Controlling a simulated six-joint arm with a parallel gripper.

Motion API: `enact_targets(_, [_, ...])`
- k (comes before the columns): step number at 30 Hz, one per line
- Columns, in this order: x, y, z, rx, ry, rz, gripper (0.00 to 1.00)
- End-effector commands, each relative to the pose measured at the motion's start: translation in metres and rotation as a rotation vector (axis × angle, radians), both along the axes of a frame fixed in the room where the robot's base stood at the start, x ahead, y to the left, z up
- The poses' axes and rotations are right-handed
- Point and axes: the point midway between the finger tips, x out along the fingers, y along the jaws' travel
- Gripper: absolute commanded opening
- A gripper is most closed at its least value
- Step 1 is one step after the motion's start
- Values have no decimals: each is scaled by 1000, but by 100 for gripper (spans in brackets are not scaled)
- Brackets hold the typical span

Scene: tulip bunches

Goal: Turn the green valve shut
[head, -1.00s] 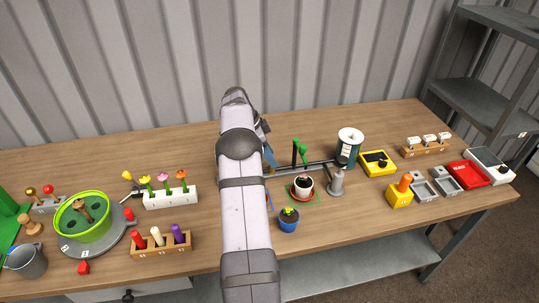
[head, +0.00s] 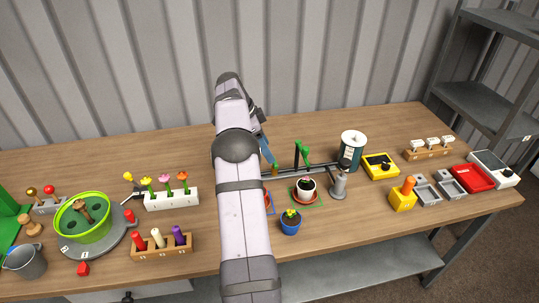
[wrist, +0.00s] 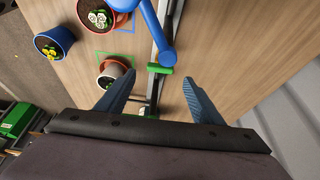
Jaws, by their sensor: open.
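The green valve (head: 303,151) has a green handle on a dark post, standing on a dark pipe (head: 320,167) behind the white pot. In the wrist view its green part (wrist: 160,69) shows between and just ahead of my fingertips. My gripper (wrist: 159,79) is open with its two blue fingers apart and nothing held. In the head view my gripper is mostly hidden behind my arm, left of the green valve; one blue finger shows. A blue valve handle (wrist: 157,32) lies farther along the same pipe in the wrist view.
A white pot (head: 306,188) stands in a green square by the pipe. A red pot (wrist: 97,14) stands in a blue square. A blue pot (head: 290,222) is nearer the front.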

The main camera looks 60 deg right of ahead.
Motion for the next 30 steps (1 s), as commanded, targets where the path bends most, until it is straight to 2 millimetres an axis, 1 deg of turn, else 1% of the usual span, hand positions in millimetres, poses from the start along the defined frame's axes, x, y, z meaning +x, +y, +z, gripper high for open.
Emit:
enact_targets(3, [4, 3, 11, -1, -1, 0, 61])
enact_targets(6, [5, 5, 16, 0, 0, 0, 61])
enact_targets(21, [5, 6, 18, 1, 1, 1, 61])
enact_targets(23, [8, 8, 19, 4, 1, 15, 61])
enact_targets(26, [16, 20, 22, 22, 6, 72, 61])
enact_targets(29, [31, 41, 25, 53, 13, 182, 61])
enact_targets(30, [38, 53, 26, 70, 17, 240, 61])
